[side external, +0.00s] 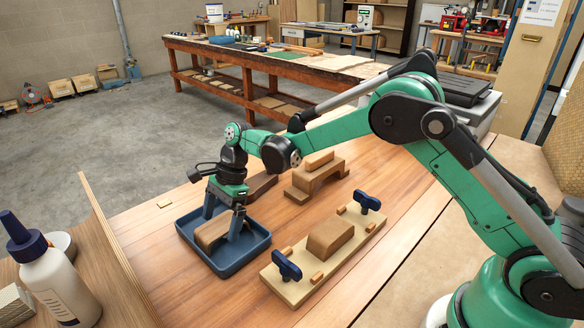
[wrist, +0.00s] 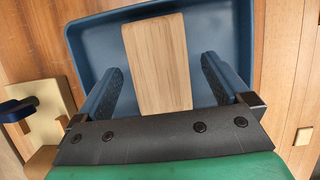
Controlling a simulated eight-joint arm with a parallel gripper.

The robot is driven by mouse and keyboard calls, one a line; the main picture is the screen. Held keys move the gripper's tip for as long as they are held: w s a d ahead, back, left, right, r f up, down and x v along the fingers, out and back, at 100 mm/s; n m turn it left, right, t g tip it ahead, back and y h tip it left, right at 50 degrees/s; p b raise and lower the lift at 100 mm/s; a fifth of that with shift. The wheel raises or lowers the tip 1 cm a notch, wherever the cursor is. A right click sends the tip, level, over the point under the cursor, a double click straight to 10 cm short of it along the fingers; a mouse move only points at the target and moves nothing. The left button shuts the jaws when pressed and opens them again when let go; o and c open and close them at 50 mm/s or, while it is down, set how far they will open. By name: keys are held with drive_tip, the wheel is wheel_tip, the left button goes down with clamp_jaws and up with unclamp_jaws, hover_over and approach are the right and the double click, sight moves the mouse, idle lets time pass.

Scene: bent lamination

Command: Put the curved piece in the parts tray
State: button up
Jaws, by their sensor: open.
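The curved piece (side external: 212,230) is a light brown wooden strip with a bent end, and it lies in the blue parts tray (side external: 262,246). In the wrist view the curved piece (wrist: 157,62) shows as a pale wood strip over the tray floor, with the tray (wrist: 88,48) around it. My gripper (side external: 225,224) is down at the tray. In the wrist view my gripper (wrist: 160,85) is open, one blue finger on each side of the piece, with a gap on both sides. The near end of the piece is hidden by the gripper body.
A pale board (side external: 285,290) with dark blue clamp knobs (side external: 287,265) and a brown block (side external: 330,237) stands right of the tray. A glue bottle (side external: 48,275) and curved wood sheet (side external: 105,262) are at left.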

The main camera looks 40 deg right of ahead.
drive_tip(key=v, duration=1.1)
drive_tip(key=s+d+r+n+t+h, duration=0.25)
drive_tip(key=s+r+n+t, duration=0.2)
drive_tip(key=s+n, duration=0.45)
drive_tip(key=s+d+f+n+t+h, duration=0.2)
drive_tip(key=s+d+n+t, duration=0.1)
drive_tip(key=s+n, duration=0.5)
drive_tip(key=shift+s+d+f+n, duration=0.2)
drive_tip(key=shift+d+f+n, duration=0.15)
drive_tip(key=shift+d, duration=0.15)
